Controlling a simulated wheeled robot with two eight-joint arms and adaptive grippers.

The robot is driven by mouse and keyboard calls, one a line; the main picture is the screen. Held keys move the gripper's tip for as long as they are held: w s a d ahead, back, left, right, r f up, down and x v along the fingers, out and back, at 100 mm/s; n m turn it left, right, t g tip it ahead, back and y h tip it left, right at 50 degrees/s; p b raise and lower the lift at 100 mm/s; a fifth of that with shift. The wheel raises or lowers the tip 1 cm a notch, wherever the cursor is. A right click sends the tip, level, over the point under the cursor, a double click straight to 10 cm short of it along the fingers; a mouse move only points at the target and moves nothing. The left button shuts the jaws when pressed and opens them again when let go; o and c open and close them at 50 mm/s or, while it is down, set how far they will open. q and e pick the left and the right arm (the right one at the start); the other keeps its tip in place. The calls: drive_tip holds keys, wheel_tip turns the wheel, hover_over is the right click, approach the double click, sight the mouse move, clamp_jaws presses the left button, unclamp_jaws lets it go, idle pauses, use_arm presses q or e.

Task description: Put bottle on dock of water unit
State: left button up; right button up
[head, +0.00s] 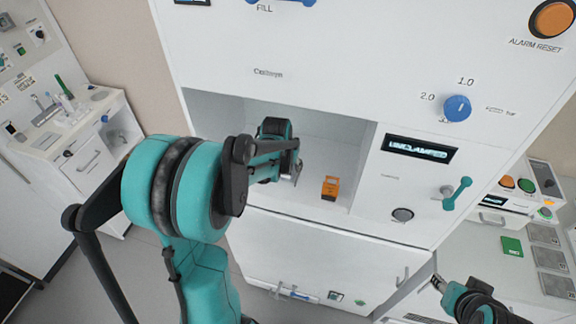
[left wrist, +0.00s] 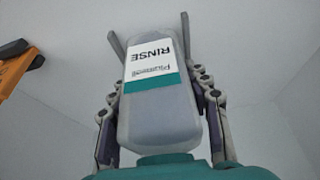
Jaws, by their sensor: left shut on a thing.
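A bottle (left wrist: 160,95) with a white and teal label reading RINSE is between the fingers of my left gripper (left wrist: 158,110), which is shut on it. In the head view my left gripper (head: 293,165) reaches into an open recess (head: 335,140) in the white water unit (head: 290,50). My arm hides the bottle there. A small orange block (head: 330,188) stands on the recess floor, right of the gripper. The dock cannot be told for sure. My right gripper (head: 441,284) is at the lower right, away from the recess; its opening is unclear.
The unit's front has a display (head: 421,148) apparently reading UNCLAMPED, a blue knob (head: 457,108) and a teal-handled lever (head: 457,193). The recess side walls and upper edge bound the left arm. A side bench (head: 70,130) with small items stands at the left.

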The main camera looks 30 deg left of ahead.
use_arm(q)
drive_tip(key=shift+s, duration=0.1)
drive_tip(key=o, duration=1.3)
drive_tip(key=shift+f, duration=0.1)
drive_tip(key=shift+o, duration=0.2)
drive_tip(key=shift+r, duration=0.45)
drive_tip(key=v, duration=0.2)
drive_tip(key=p+v, duration=0.1)
drive_tip(key=v, duration=0.2)
drive_tip(key=shift+s+d, duration=0.1)
drive_tip(key=shift+s, duration=0.25)
drive_tip(key=s+d, duration=0.2)
drive_tip(key=s, duration=0.9)
drive_tip(key=s+d+r+m+t, duration=0.1)
drive_tip(key=s+d+r, duration=0.1)
drive_tip(key=d, duration=0.4)
drive_tip(key=s+d+r+m+t+h, duration=0.1)
drive_tip(key=s+d+r, duration=0.2)
drive_tip(key=d, duration=0.4)
drive_tip(key=shift+m+t+p, duration=0.3)
drive_tip(key=shift+t+p, duration=0.05)
drive_tip(key=shift+t, duration=0.05)
